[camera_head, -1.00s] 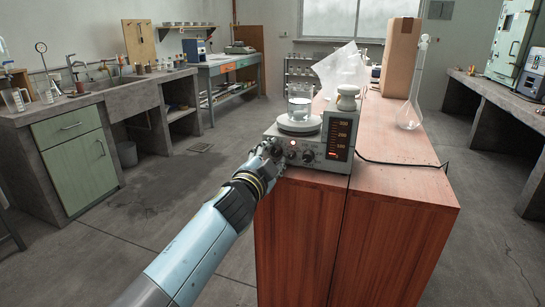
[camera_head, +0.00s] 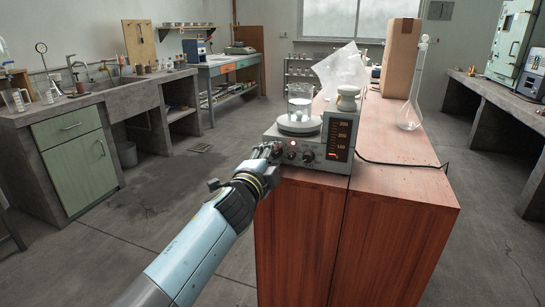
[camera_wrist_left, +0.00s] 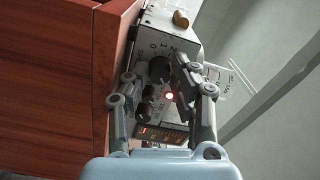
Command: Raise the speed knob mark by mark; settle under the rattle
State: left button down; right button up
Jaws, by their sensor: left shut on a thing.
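The stirrer (camera_head: 322,165) is a grey box on the wooden cabinet, with dark knobs on its front and a lit red lamp. A glass beaker (camera_head: 300,105) stands on its white round plate (camera_head: 299,125). My left gripper (camera_head: 268,151) is at the left end of the front panel and hides part of it. In the left wrist view, the large dark knob (camera_wrist_left: 160,70) with printed numbers around it sits between my left fingertips (camera_wrist_left: 154,72), and the gripper is shut on it. Its exact pointer setting is unclear. My right gripper is out of view.
A dark scale panel (camera_head: 339,136) with orange figures is at the stirrer's right end. A stoppered jar (camera_head: 347,98), a plastic bag (camera_head: 341,72), a tall flask (camera_head: 411,112) and a cardboard box (camera_head: 401,55) stand behind. A black cable (camera_head: 400,163) crosses the cabinet top.

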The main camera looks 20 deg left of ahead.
pick_arm(q)
jog(key=c, duration=1.1)
grip_release()
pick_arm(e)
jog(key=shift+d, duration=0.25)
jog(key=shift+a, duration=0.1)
